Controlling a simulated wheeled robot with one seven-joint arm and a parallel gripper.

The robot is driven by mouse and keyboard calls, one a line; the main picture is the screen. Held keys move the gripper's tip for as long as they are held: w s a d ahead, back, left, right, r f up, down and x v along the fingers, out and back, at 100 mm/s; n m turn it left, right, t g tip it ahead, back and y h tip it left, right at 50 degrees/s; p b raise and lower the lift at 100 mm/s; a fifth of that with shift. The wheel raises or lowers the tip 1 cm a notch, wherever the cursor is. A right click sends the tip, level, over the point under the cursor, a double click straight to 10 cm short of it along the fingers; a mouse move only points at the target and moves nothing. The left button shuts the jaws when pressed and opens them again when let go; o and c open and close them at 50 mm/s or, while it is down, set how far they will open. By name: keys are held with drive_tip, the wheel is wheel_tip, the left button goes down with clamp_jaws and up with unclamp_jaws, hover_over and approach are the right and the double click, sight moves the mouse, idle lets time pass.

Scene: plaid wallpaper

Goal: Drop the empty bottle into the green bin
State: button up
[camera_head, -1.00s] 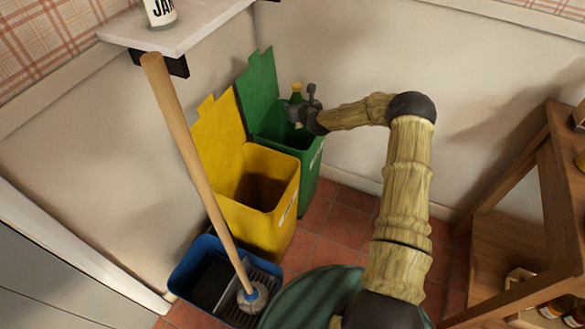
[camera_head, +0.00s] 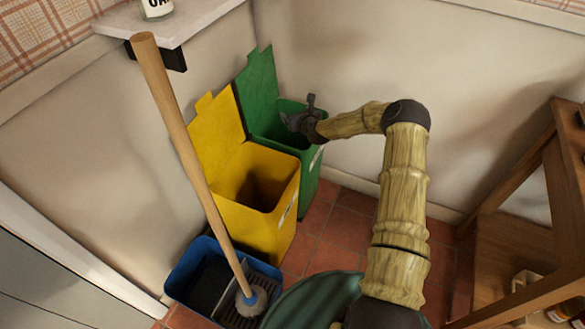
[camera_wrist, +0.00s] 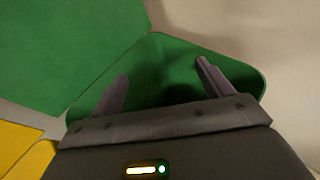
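The green bin (camera_head: 308,171) stands in the corner with its lid (camera_head: 257,88) raised against the wall. My gripper (camera_head: 288,119) is over the mouth of the green bin. In the wrist view my gripper (camera_wrist: 160,82) has its two fingers spread wide apart with nothing between them, and the dark inside of the green bin (camera_wrist: 172,62) shows beyond. The bottle is not visible in either view now; the inside of the bin is too dark to show what lies in it.
A yellow bin (camera_head: 262,222) with an open lid stands in front of the green one. A blue mop bucket (camera_head: 190,270) holds a leaning wooden-handled mop (camera_head: 180,140). A wall shelf (camera_head: 190,25) carries a jar (camera_head: 157,8). A wooden rack (camera_head: 540,190) stands at right.

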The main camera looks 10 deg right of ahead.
drive_tip(key=shift+s, duration=0.15)
drive_tip(key=p+v, duration=0.4)
drive_tip(key=v, duration=1.3)
drive_tip(key=shift+r, duration=0.15)
idle(0.3)
